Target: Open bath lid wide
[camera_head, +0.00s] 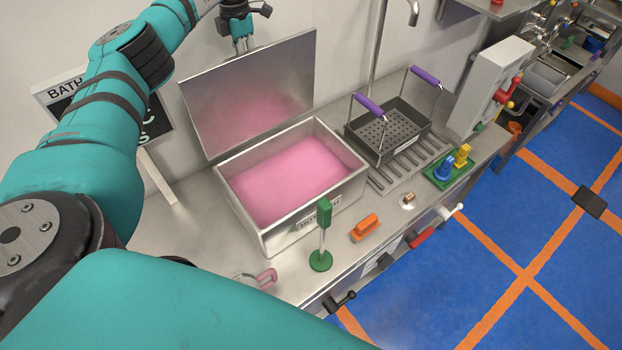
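The bath (356,180) is a square steel tub with pink liquid in it, standing on the steel counter. Its lid (215,110) is a flat steel panel, raised and standing roughly upright along the tub's back-left edge; the pink liquid is reflected in it. My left arm reaches in from the left, and my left gripper (243,44) is at the lid's top edge, pointing down. The fingertips are small and may be partly behind the lid, so I cannot tell contact or whether they are open. My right gripper is not in view.
A dark basket (376,146) with purple handles stands right of the bath. In front are a green stand (321,258) and an orange block (365,227). A BATH sign (62,92) is left of the lid. A white panel (487,85) stands at right.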

